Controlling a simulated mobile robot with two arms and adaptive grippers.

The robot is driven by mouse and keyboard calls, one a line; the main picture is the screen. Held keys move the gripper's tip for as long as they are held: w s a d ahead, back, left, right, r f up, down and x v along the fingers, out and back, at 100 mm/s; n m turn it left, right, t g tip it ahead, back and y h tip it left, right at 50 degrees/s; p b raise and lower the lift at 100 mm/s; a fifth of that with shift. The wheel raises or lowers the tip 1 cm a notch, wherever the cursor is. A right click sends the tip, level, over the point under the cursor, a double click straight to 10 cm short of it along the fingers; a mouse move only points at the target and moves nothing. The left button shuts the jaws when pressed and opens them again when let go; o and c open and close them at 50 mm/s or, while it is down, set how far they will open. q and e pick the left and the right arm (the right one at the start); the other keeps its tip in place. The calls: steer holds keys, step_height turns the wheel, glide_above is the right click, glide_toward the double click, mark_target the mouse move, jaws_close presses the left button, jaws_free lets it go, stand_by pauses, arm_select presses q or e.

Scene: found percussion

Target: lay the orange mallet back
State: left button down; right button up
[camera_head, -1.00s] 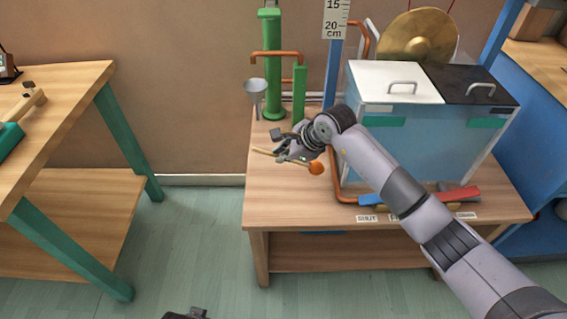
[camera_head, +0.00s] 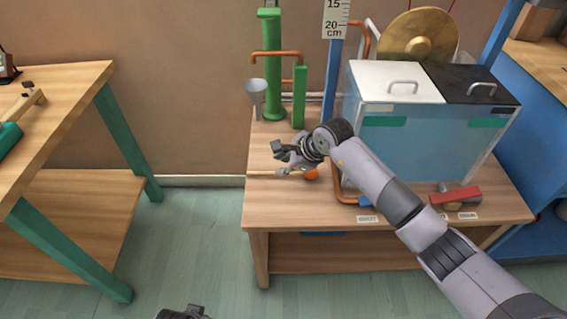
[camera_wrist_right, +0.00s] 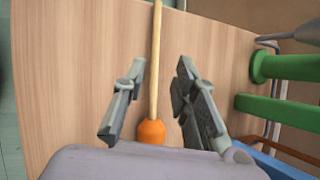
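The orange mallet has a thin wooden handle (camera_head: 262,172) and an orange head (camera_head: 311,174). It appears to lie on the wooden table (camera_head: 300,215), near its left side, with the handle end by the left edge. My right gripper (camera_head: 281,158) is just above it. In the right wrist view its fingers (camera_wrist_right: 161,85) are spread apart on both sides of the mallet handle (camera_wrist_right: 156,45), with gaps; the orange head (camera_wrist_right: 151,131) is close to the palm. A dark tip, likely my left gripper (camera_head: 183,313), shows at the bottom edge; its fingers cannot be made out.
Behind the mallet stand a grey funnel (camera_head: 255,88) and green pipes (camera_head: 272,65). A glass tank (camera_head: 405,145) with white and black lids is to the right. A red block (camera_head: 457,196) and labels lie at the front edge. Another table (camera_head: 70,95) is at left.

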steer(key=shift+r, duration=0.1)
